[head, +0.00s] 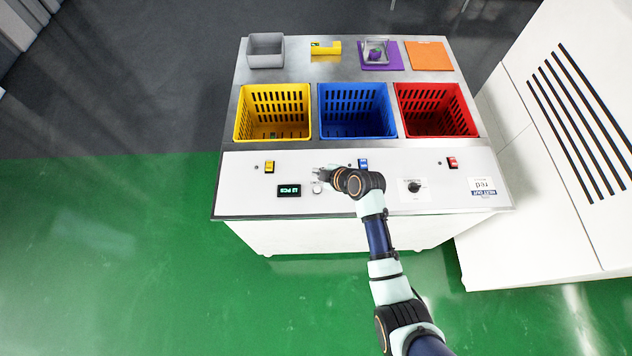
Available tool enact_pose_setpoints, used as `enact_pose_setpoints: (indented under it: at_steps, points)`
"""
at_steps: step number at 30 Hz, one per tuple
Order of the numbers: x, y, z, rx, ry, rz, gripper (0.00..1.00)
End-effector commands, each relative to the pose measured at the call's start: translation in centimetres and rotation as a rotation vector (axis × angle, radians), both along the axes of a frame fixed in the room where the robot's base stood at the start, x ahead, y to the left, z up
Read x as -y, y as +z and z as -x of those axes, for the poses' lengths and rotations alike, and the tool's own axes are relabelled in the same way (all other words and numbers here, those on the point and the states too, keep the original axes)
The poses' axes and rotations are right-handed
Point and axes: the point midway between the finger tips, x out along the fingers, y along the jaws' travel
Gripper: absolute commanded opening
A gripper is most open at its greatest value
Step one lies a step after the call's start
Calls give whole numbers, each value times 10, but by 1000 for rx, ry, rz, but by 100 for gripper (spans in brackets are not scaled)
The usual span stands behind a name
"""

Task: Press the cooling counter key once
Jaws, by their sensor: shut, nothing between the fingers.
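A dark counter display (289,190) with green characters sits on the white front panel. A small round pale key (317,188) is just right of the display. My gripper (319,174) is shut and empty, reaching in from the right with its tips above the key in the picture. I cannot tell the gap between the tips and the panel. A yellow rocker switch (269,167), a blue one (363,164) and a red one (452,162) sit on the panel below the bins. No label naming the cooling counter is readable.
A yellow bin (238,125), a blue bin (323,125) and a red bin (402,122) stand behind the panel. A black knob (414,187) and a sign (482,187) are to the right. A grey box (266,52) and several items stand at the back.

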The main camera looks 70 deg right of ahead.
Motion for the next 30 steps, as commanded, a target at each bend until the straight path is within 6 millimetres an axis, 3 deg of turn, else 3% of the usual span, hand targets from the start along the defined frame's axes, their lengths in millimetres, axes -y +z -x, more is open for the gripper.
enact_pose_setpoints:
  at_steps: [18, 30]
  points:
    - [0, -82, 0, 0, 1, -1, 0]
    - [0, -85, 0, 0, 1, -1, 0]
